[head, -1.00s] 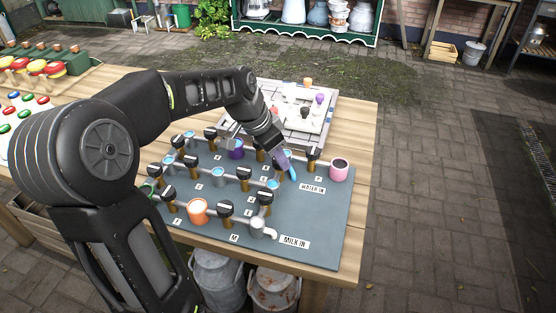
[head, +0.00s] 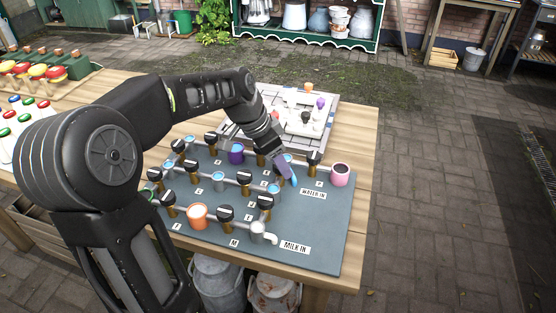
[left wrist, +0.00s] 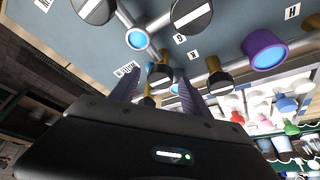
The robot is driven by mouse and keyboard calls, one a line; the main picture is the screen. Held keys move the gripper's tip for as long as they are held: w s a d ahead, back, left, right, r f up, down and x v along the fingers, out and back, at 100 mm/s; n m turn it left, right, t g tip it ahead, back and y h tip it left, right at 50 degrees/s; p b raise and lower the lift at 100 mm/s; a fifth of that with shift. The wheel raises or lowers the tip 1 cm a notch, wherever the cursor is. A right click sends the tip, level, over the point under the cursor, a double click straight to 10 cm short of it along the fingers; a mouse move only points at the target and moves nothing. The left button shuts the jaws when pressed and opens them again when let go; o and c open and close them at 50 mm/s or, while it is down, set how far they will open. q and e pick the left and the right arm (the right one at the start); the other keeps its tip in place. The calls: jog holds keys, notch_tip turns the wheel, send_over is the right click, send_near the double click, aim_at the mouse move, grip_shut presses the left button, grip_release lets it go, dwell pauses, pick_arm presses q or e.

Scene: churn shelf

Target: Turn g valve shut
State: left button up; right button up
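The grey valve board (head: 315,230) lies on the wooden table, with pipes, coloured cups and several black-knobbed valves. My left gripper (head: 290,178) points down at its right back part, near the WATER IN label (head: 313,195). In the left wrist view its two fingers (left wrist: 158,86) stand apart, on either side of a black valve knob with a white stripe (left wrist: 160,76). Gaps show between knob and fingers. A small label (left wrist: 180,39), perhaps G, lies near this knob. In the head view the arm hides this valve. My right gripper is not in view.
A pink cup (head: 341,173) stands just right of the gripper, with another black valve (head: 313,160) between. A purple cup (head: 236,153) stands to the left. A white tray (head: 318,108) with small pieces lies behind. The board's front right is clear.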

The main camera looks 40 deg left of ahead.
pick_arm(q)
jog(key=shift+r, duration=0.15)
jog(key=v, duration=0.7)
jog(key=shift+s+r, duration=0.15)
jog(key=shift+r, duration=0.1)
dwell(0.4)
